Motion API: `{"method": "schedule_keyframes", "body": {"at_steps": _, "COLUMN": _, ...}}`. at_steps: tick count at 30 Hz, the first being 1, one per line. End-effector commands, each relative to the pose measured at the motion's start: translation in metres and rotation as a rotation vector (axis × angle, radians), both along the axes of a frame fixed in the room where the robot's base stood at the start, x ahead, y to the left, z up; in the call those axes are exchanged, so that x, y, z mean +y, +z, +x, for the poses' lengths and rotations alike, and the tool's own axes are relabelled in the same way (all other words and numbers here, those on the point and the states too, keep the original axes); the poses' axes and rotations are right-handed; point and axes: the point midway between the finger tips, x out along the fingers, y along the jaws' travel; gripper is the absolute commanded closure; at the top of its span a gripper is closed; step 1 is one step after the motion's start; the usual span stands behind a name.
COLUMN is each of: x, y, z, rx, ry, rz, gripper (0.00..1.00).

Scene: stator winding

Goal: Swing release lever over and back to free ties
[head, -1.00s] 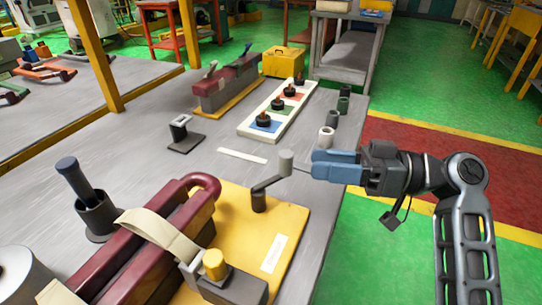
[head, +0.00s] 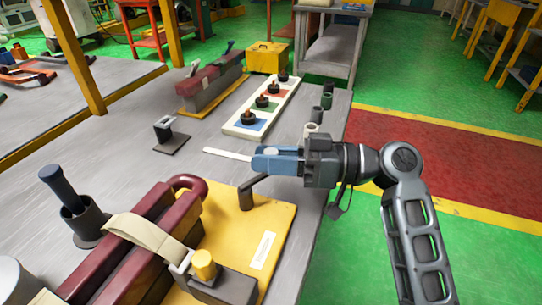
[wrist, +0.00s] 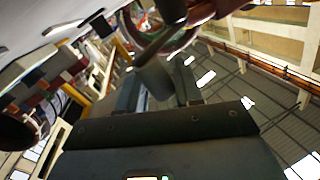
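The release lever (head: 247,191) is a dark grey crank on the yellow base plate of the winding fixture. Its post stands near the plate's far edge and its arm points back and right. My gripper (head: 262,158) has its blue fingers around the upright grey knob at the arm's end; the fingers largely hide the knob in the head view. In the wrist view the grey knob (wrist: 155,80) sits between my two fingers. Whether they press on it is unclear. A beige tie strap (head: 145,231) crosses the dark red bars (head: 128,243), next to a yellow-capped clamp (head: 204,264).
A dark cup with a rod (head: 75,212) stands left of the fixture. Behind lie a small stand (head: 168,137), a white tray with coloured squares (head: 238,122), and several small cylinders along the table's right edge. The table between fixture and stand is mostly clear.

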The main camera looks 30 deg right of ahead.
Motion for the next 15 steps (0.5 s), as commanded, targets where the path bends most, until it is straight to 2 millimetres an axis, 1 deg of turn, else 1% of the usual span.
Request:
{"method": "schedule_keyframes", "body": {"at_steps": 1, "x": -0.0001, "y": 0.0001, "z": 0.0, "rx": 0.0, "ry": 0.0, "rz": 0.0, "gripper": 0.71}}
{"method": "schedule_keyframes", "body": {"at_steps": 2, "x": -0.0001, "y": 0.0001, "z": 0.0, "rx": 0.0, "ry": 0.0, "rz": 0.0, "gripper": 0.73}}
{"method": "schedule_keyframes", "body": {"at_steps": 10, "x": 0.0, "y": -0.0001, "z": -0.0002, "rx": 0.0, "ry": 0.0, "rz": 0.0, "gripper": 0.99}}
{"method": "schedule_keyframes", "body": {"at_steps": 15, "x": 0.0002, "y": -0.0003, "z": -0.0005, "rx": 0.001, "ry": -0.003, "rz": 0.0, "gripper": 1.0}}
